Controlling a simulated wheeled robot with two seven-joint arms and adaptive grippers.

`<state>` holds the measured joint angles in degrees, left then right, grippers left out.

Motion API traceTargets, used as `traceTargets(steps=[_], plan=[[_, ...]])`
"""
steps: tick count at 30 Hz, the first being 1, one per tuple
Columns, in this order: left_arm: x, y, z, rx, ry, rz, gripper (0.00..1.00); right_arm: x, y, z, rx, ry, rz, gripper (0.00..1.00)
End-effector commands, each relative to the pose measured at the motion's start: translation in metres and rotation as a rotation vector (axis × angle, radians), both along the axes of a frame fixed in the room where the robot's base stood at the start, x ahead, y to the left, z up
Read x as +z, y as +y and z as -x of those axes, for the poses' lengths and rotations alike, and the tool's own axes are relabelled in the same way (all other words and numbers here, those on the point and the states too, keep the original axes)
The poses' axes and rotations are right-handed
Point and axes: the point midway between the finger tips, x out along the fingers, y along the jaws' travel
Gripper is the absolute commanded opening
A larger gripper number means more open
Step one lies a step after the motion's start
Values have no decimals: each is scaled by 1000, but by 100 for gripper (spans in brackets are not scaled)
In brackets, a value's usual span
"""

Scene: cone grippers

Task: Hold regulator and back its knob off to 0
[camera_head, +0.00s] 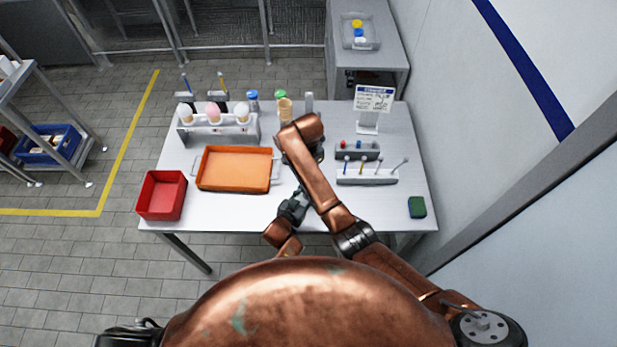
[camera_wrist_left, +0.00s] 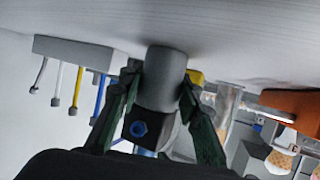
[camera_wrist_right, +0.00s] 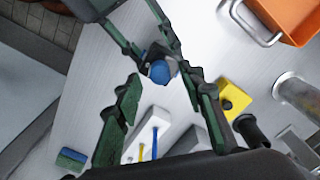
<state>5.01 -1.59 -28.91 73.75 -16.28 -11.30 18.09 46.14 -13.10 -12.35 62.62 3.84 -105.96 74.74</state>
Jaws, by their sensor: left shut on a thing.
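The regulator (camera_wrist_left: 165,80) is a grey cylinder on a dark block with a blue part (camera_wrist_left: 139,129). My left gripper (camera_wrist_left: 160,84) is shut around it, one green-padded finger on each side. In the head view my left gripper (camera_head: 293,207) is near the table's front edge, and the regulator is hard to make out. In the right wrist view the blue knob (camera_wrist_right: 161,71) faces the camera, with the left gripper's fingers reaching in from the top. My right gripper (camera_wrist_right: 162,90) is open, its fingertips either side of the knob's line, apparently not touching it. My right arm hides this gripper in the head view.
An orange tray (camera_head: 234,170) and a red bin (camera_head: 161,196) stand left on the white table. A yellow block (camera_wrist_right: 233,97) is near the grippers. A rack of small tools (camera_head: 367,178), a sponge (camera_head: 417,207) and a sign (camera_head: 373,100) stand right.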

Motion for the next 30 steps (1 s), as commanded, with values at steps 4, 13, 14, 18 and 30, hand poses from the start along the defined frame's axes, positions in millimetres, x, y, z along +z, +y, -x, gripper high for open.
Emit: traceTargets(steps=[4, 13, 14, 18, 30], plan=[[-1, 0, 0, 1, 3, -2, 1, 27, 1, -1, 0, -4, -3, 37], [-1, 1, 0, 1, 2, -1, 1, 59, 0, -1, 0, -1, 0, 37], [-1, 1, 0, 1, 2, -1, 1, 60, 0, 0, 0, -1, 0, 37], [-1, 1, 0, 1, 2, -1, 1, 61, 0, 0, 0, -1, 1, 37], [-1, 0, 0, 0, 1, 0, 44, 60, 0, 0, 0, -1, 0, 37]])
